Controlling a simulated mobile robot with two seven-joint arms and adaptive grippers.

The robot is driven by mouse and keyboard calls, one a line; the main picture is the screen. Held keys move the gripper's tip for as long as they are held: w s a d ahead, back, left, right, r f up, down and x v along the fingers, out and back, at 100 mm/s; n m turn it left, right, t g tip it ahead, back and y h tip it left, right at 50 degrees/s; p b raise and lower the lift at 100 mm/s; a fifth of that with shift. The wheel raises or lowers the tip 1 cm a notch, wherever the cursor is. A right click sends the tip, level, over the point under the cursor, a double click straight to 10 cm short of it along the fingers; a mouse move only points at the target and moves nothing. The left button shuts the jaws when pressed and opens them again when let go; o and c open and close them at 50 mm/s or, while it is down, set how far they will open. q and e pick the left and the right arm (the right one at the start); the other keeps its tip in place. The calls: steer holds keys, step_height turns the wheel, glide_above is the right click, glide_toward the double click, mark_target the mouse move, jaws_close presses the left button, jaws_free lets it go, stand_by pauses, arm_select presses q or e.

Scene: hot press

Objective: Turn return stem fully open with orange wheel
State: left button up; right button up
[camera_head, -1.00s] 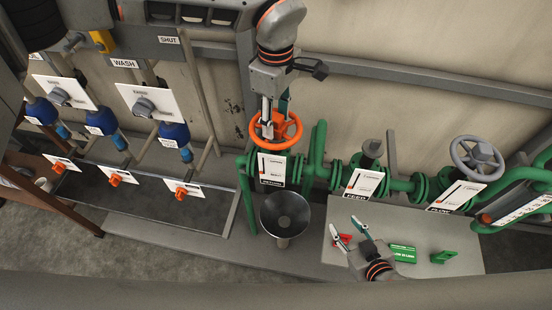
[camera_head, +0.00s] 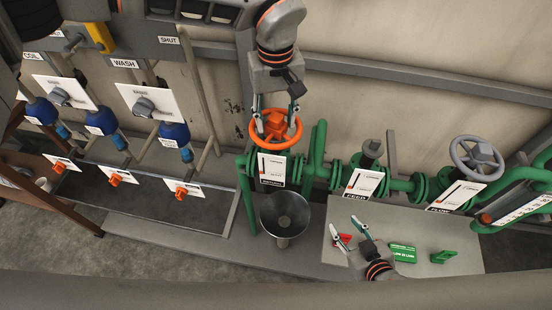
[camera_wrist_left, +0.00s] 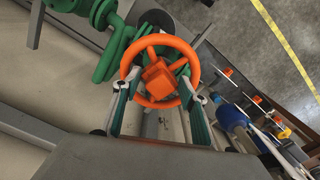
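The orange wheel (camera_head: 297,131) sits on the green return pipe stem, above a white plate (camera_head: 272,166) whose label is too small to read surely. It has an orange square hub (camera_head: 274,122). My left gripper (camera_head: 275,110) comes down from above, open, with one finger on each side near the wheel's back rim. In the left wrist view the open fingers (camera_wrist_left: 159,103) stand either side of the wheel (camera_wrist_left: 190,55), and nothing is gripped between them. Whether a finger touches the rim, I cannot tell. My right gripper (camera_head: 350,231) is open and empty over the grey bench.
A grey wheel (camera_head: 455,152) and a dark stem (camera_head: 371,150) stand on the green pipe to the right. A metal funnel (camera_head: 286,212) is below the orange wheel. A red piece (camera_head: 342,240) and green tags (camera_head: 403,253) lie on the bench (camera_head: 320,255).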

arm_select(q)
steer(key=m, duration=0.4)
steer(key=shift+m, duration=0.4)
steer(key=c, duration=0.6)
